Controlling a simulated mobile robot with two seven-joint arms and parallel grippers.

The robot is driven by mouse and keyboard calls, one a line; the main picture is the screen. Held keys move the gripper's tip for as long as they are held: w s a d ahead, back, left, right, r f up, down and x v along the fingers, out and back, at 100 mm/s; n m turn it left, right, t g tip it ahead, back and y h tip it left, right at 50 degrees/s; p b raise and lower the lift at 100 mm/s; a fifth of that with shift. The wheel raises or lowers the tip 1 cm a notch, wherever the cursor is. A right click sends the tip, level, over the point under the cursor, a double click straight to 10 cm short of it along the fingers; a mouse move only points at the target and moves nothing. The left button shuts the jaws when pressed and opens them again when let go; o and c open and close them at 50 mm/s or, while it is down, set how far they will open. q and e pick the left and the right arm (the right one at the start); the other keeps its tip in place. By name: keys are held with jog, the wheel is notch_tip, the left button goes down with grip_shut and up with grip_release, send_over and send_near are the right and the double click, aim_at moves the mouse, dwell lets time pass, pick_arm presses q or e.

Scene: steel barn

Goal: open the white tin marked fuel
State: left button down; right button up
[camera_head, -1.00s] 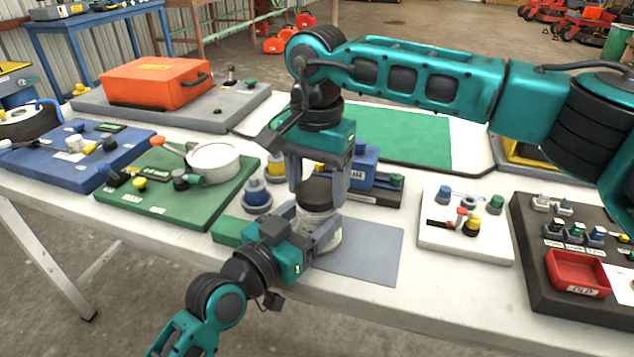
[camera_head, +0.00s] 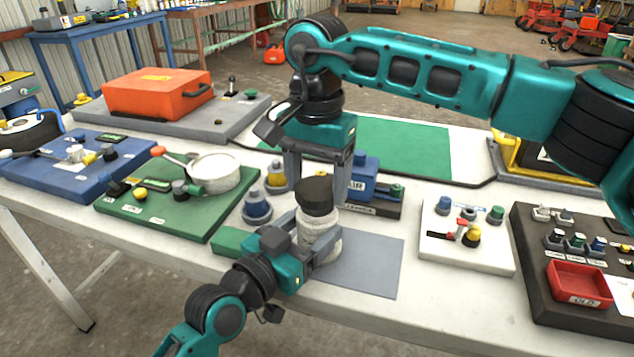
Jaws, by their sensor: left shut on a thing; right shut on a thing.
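A white tin (camera_head: 321,247) with a black lid (camera_head: 316,196) stands upright at the front middle of the table, by a grey mat. No marking on it is readable. My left gripper (camera_head: 322,246) is shut around the tin's body from the lower left. My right gripper (camera_head: 318,194) points down from above, its fingers on either side of the black lid, shut on it. The lid is over the tin's top; I cannot tell whether there is a gap between them.
The grey mat (camera_head: 372,268) is bare right of the tin. A blue knob (camera_head: 257,206) and a blue box (camera_head: 363,180) stand close behind. A green board with a pan (camera_head: 214,172) is at left, a white board (camera_head: 448,247) at right.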

aim_at(317, 187)
notch_tip(317, 187, up, 3)
jog(key=shift+r, duration=0.15)
pick_arm(q)
jog(key=shift+c, duration=0.2)
grip_release()
